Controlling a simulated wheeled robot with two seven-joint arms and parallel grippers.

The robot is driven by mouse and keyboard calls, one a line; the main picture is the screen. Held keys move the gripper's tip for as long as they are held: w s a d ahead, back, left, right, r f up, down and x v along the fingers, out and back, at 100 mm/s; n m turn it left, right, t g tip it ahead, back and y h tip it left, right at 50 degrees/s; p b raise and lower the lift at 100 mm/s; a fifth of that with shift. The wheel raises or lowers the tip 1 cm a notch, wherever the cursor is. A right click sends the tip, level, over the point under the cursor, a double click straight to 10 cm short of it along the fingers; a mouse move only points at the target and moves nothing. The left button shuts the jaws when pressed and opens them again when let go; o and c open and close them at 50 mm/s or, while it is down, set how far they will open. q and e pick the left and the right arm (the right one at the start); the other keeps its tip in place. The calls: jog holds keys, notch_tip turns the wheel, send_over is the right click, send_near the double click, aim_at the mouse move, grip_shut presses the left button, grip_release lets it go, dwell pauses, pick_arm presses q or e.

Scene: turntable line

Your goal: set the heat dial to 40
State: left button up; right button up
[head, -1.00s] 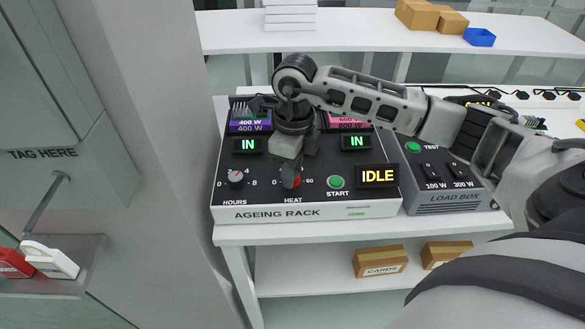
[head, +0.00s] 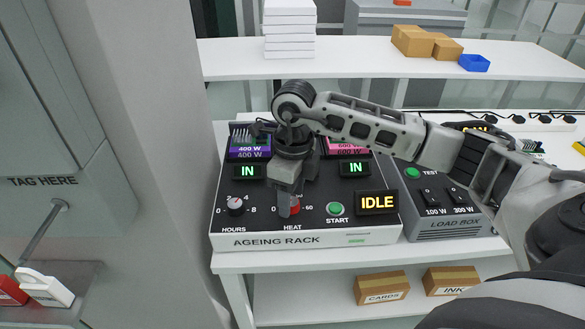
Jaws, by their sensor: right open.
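The ageing rack (head: 262,242) stands on the white bench with its dark panel facing up. The red heat dial (head: 294,206) sits above the label HEAT, partly hidden by my right gripper (head: 284,207). The gripper points down at the dial, with its jaws open and a finger in front of the dial's left part. I cannot tell whether it touches the dial. The dial's pointer and most of its scale are hidden; a 0 and a 60 show beside it. My left gripper is not in view.
The hours dial (head: 235,206) is left of the heat dial. The green start button (head: 335,209) and the IDLE display (head: 377,203) are to the right. Two IN displays are lit above. The load box (head: 441,224) stands right of the rack, under my right arm.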

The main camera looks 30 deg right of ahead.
aim_at(294, 197)
notch_tip(294, 197, up, 16)
jog(key=shift+w+d+f, duration=0.2)
jog(key=shift+d+f, duration=0.05)
jog(key=shift+d, duration=0.1)
jog(key=shift+f, duration=0.1)
dwell(0.4)
